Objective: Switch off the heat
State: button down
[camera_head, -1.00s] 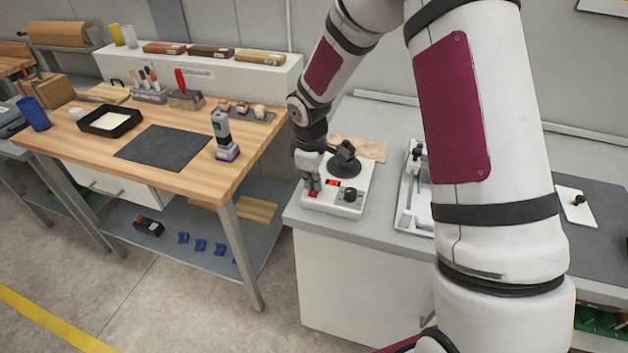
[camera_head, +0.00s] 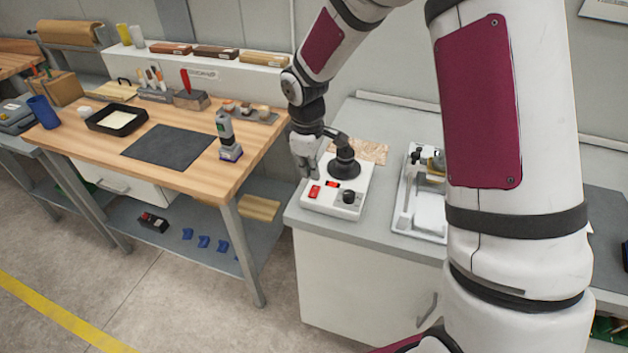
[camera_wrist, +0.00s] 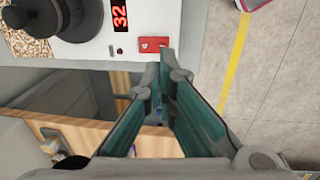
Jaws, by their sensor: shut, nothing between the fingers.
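The heater unit is a white box (camera_head: 325,207) on the grey counter, with a black pot (camera_head: 344,167) on top. Its front has a red rocker switch (camera_head: 314,192), a lit red display (camera_head: 333,184) and a black knob (camera_head: 349,196). In the wrist view the display (camera_wrist: 119,17) reads 32, and the red switch (camera_wrist: 153,44) lies just beyond my fingertips. My gripper (camera_head: 304,174) is shut and empty, close above the box's left edge by the switch. I cannot tell which way the switch is tipped.
A white tray (camera_head: 402,222) stands right of the heater, and a brown board (camera_head: 372,152) lies behind it. The wooden workbench (camera_head: 200,180) at left holds a dark mat and a bottle-like tool (camera_head: 228,135). The floor between bench and counter is clear.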

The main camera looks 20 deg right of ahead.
notch_tip(320, 180, up, 7)
send_over(314, 189)
jog(key=s+a, duration=0.2)
jog(key=s, duration=0.1)
jog(key=shift+w+b, duration=0.2)
jog(key=shift+b, duration=0.1)
jog(key=shift+w, duration=0.1)
jog(key=w+b, duration=0.1)
jog(key=b, duration=0.2)
jog(key=shift+d+r+b, duration=0.1)
jog(key=shift+d+b, duration=0.2)
jog(key=shift+d, duration=0.05)
jog(key=shift+s+r, duration=0.15)
jog(key=f, duration=0.8)
jog(key=w+d+f+p, duration=0.1)
jog(key=f, duration=0.4)
jog(key=shift+w+f, duration=0.2)
jog(key=shift+f, duration=0.25)
